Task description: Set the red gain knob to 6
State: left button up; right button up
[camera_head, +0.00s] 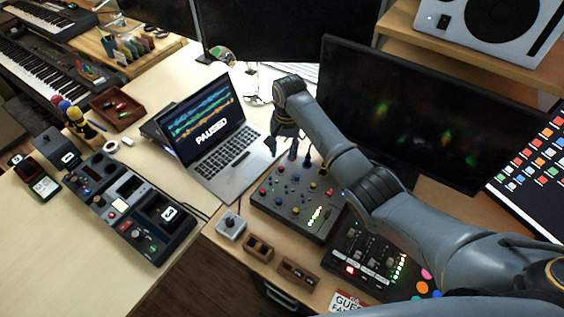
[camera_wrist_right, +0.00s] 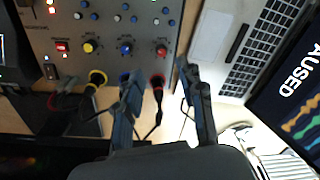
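The red knob (camera_wrist_right: 161,50) is on the grey mixer panel (camera_wrist_right: 110,20) in the right wrist view, beside a blue knob (camera_wrist_right: 126,48) and a yellow knob (camera_wrist_right: 91,46). The pointer setting is too small to read. My right gripper (camera_wrist_right: 158,82) is open, its two fingers apart. The red knob lies just beyond the fingertips, with a red cable plug (camera_wrist_right: 157,82) between them in the picture. In the head view my right gripper (camera_head: 289,146) is over the back edge of the mixer (camera_head: 297,203). My left gripper is not in view.
Cables leave the mixer's back edge near my fingers. A laptop (camera_head: 214,146) reading PAUSED stands left of the mixer, a dark monitor (camera_head: 400,110) behind right. A fader unit (camera_head: 365,255) adjoins on the right. A small grey knob box (camera_head: 230,224) sits in front left.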

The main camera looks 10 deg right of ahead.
aim_at(281, 168)
jog(key=f, duration=0.6)
jog(key=shift+w+a+f, duration=0.15)
jog(key=shift+w, duration=0.1)
jog(key=shift+f+b, duration=0.3)
jog(key=shift+f, duration=0.25)
grip_shut()
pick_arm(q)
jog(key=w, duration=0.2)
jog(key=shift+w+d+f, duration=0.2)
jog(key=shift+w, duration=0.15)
